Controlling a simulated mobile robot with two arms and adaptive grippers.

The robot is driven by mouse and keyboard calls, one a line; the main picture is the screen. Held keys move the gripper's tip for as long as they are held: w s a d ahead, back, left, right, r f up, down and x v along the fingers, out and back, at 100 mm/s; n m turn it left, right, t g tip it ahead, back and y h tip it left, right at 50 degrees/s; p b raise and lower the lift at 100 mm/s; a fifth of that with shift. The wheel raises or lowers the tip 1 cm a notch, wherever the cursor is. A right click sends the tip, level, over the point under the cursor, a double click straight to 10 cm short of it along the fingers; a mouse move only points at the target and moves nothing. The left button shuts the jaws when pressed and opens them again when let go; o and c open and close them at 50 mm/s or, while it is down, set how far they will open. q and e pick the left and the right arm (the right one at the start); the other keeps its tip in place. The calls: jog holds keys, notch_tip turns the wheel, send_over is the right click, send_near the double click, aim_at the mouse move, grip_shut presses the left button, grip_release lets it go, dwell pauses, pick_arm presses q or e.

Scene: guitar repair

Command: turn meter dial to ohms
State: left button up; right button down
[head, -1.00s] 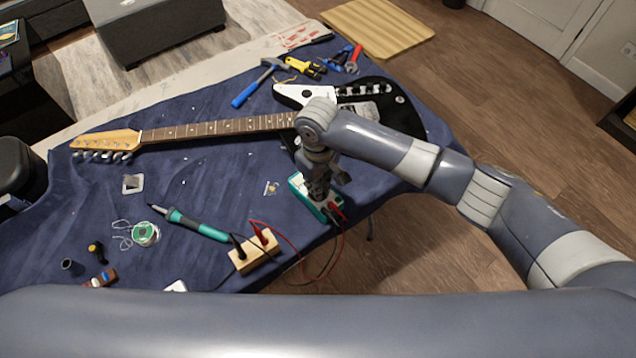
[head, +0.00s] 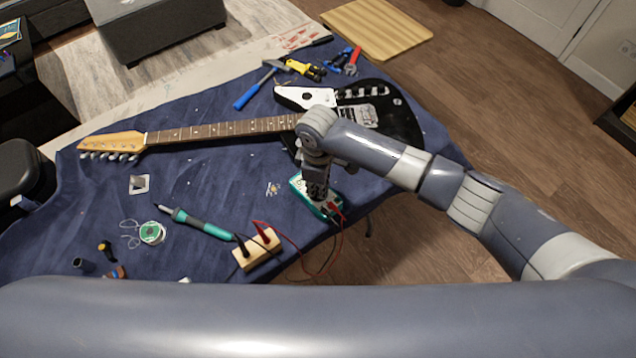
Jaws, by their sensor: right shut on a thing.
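The meter (head: 332,209), a teal and white box, lies on the blue cloth near the table's right front edge. Red and black leads run from its lower end. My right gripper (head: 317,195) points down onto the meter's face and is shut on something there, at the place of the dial. The gripper hides the dial and most of the face, so I cannot read the setting. My left gripper is out of view; a large grey arm link of mine crosses the bottom of the picture.
A wooden block (head: 256,250) holds the lead probes. A soldering iron (head: 200,222) and solder spool (head: 152,233) lie left of it. The black and white guitar (head: 390,118) lies behind the gripper, its neck running left. The table edge is close on the meter's right.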

aim_at(317, 191)
dwell(0.3)
jog(key=c, duration=1.7)
grip_release()
notch_tip(317, 191, up, 12)
jog(key=shift+s+a, duration=0.1)
